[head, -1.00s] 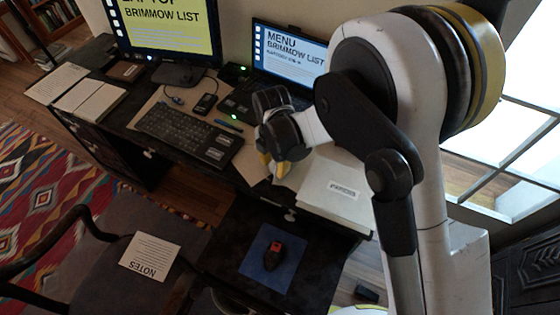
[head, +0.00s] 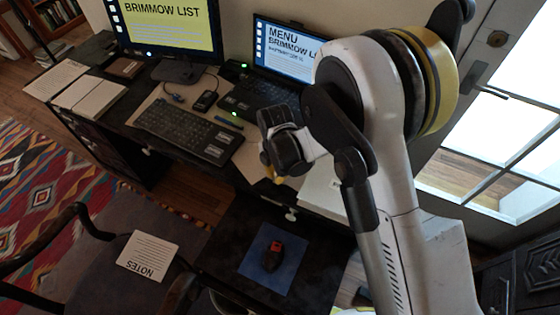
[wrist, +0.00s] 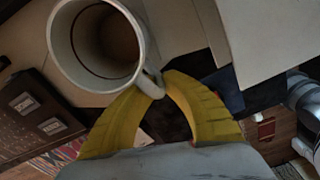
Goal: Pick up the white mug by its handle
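The white mug (wrist: 100,45) is at the top left of the wrist view, seen from above with its empty inside showing. Its handle (wrist: 152,83) points down and right, toward my gripper. My gripper (wrist: 157,88) has its two yellow fingers converging on the handle, one tip on each side, and it looks shut on it. In the head view my gripper (head: 275,177) points down over the right part of the desk, with little of its fingers showing. The mug is hidden there behind my arm. I cannot tell whether the mug is clear of the desk.
Left of my gripper are a keyboard (head: 188,130) and a small black device (head: 204,101). A laptop (head: 262,95) and a monitor (head: 172,35) stand behind. White papers (head: 318,192) lie to the right.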

